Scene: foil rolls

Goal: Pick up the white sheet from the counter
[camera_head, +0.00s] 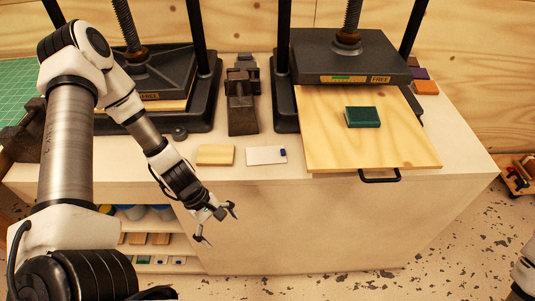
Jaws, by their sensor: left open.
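The white sheet (266,155) is a small flat rectangle on the counter (290,195), near its front edge.
A yellowish block (215,155) lies just left of the sheet. A wooden board (362,140) with a handle and a green block (362,117) is to the right, under a black press (350,58). Another press (150,75) stands at the left. Shelves (150,252) are below the counter.

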